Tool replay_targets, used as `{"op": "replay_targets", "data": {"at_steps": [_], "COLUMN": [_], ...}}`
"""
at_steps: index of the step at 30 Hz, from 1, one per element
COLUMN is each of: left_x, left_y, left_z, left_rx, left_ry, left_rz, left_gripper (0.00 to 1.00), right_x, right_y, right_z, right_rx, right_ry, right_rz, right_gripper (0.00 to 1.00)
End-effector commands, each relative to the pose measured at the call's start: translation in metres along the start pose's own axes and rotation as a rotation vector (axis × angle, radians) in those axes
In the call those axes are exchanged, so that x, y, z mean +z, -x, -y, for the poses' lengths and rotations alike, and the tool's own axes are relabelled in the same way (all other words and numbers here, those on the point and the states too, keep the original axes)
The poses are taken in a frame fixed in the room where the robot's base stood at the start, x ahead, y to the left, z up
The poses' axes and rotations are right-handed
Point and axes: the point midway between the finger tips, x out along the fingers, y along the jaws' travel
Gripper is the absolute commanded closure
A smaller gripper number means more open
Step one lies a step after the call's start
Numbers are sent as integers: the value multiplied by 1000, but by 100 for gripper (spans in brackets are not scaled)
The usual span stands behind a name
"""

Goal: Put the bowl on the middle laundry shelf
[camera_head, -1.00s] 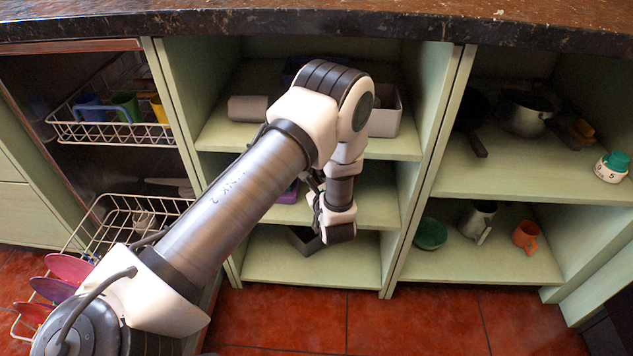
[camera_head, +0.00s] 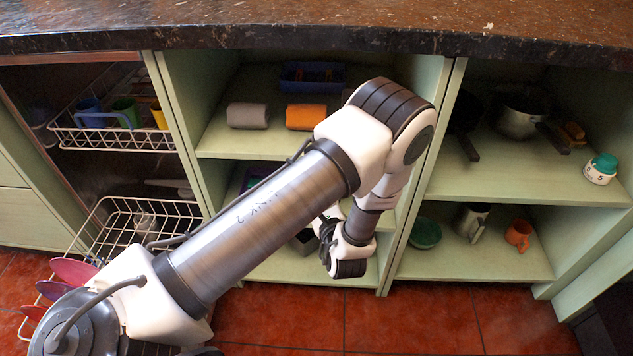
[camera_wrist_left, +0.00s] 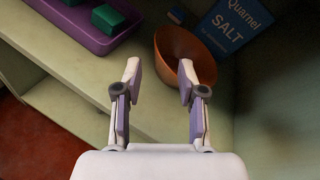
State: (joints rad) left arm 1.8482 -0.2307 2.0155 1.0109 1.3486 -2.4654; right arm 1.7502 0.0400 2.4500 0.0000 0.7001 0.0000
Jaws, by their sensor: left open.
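An orange-brown bowl (camera_wrist_left: 172,42) stands in the left wrist view, its opening visible, on a pale green shelf (camera_wrist_left: 60,95). My left gripper (camera_wrist_left: 158,66) is open. Its right finger overlaps the bowl's near side in the picture; I cannot tell whether it touches. The left finger is left of the bowl, over bare shelf. In the head view my left arm reaches into the middle cabinet, and its wrist (camera_head: 348,255) is by the lower shelves. The bowl is hidden there behind the arm. The middle shelf of that cabinet (camera_head: 222,178) is mostly covered by the arm.
A purple tray (camera_wrist_left: 90,38) with green blocks lies left of the bowl, and a blue salt box (camera_wrist_left: 232,25) stands behind it. The top shelf holds a grey roll (camera_head: 247,115), an orange roll (camera_head: 306,116) and a blue basket (camera_head: 312,76). A cabinet divider (camera_head: 423,170) stands right of my arm.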

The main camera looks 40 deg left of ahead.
Motion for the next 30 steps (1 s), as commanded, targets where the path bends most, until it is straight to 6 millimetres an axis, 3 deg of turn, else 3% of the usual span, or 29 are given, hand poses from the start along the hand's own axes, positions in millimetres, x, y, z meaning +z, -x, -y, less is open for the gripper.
{"op": "replay_targets", "data": {"at_steps": [3,8,11,14,19,24,27,30], "left_x": [1,-8,-26,-51,-87,-96,-94,-92], "left_y": [20,26,28,41,94,168,196,207], "left_z": [2,-11,-34,-69,-140,-199,-216,-221], "left_rx": [-2,16,73,215,673,1220,1410,1482], "left_ry": [-3,87,280,557,1061,1422,1511,1542], "left_rz": [-1,-58,-178,-333,-489,-385,-285,-238], "left_gripper": [60,60,60,60,60,60,60,60], "right_x": [0,0,0,0,0,0,0,0], "right_y": [8,8,8,8,8,8,8,8], "right_z": [0,0,0,0,0,0,0,0], "right_rx": [0,0,0,0,0,0,0,0], "right_ry": [0,0,0,0,0,0,0,0], "right_rz": [0,0,0,0,0,0,0,0], "right_gripper": [60,60,60,60,60,60,60,60]}}
